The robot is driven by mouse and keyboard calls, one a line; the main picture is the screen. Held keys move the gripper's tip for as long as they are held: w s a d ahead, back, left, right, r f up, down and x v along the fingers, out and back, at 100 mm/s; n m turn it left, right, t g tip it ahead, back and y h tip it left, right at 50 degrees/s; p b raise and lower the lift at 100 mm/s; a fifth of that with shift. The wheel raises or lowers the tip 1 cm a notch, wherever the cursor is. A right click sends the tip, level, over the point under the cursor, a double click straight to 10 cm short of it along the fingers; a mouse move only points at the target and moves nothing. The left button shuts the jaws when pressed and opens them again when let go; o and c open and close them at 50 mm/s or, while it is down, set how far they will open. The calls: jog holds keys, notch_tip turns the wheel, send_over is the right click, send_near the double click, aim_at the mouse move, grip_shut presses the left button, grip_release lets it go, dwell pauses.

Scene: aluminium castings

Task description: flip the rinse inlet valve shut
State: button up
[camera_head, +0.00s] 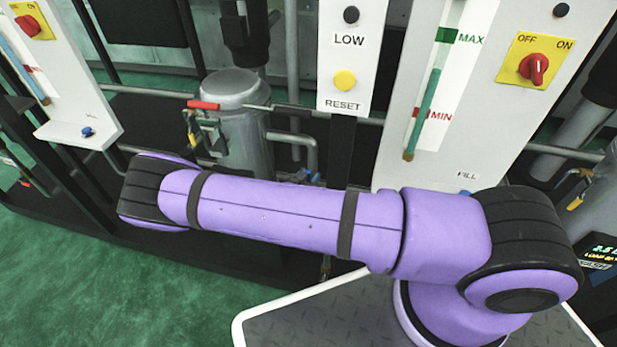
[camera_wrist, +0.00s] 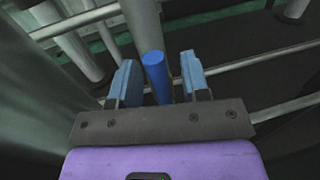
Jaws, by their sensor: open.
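In the wrist view, a blue cylindrical lever handle (camera_wrist: 155,72) stands between the two blue-grey fingers of my gripper (camera_wrist: 158,62). The gripper is open. Gaps show on both sides of the handle, and the right finger is closer to it. The lower end of the handle is hidden by the gripper body, and no valve body or label shows there. In the head view, small blue parts (camera_head: 302,176) show just above my purple arm, near the pipe. My gripper is hidden in that view.
A metal tank (camera_head: 232,95) with a red-handled lever (camera_head: 203,105) stands behind my arm. A panel with a red OFF/ON knob (camera_head: 534,68) and level gauge is at the right. In the wrist view, pipes (camera_wrist: 82,50) run close to the gripper.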

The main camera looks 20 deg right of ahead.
grip_shut()
jog(key=shift+w+a, duration=0.1)
jog(key=shift+a, duration=0.05)
jog(key=w+a+f+n+t, duration=0.2)
jog(key=w+a+f+n, duration=0.1)
jog(key=n, duration=1)
jog(key=shift+w+a+f+t, duration=0.4)
jog(key=shift+a+f, duration=0.15)
jog(key=shift+a, duration=0.85)
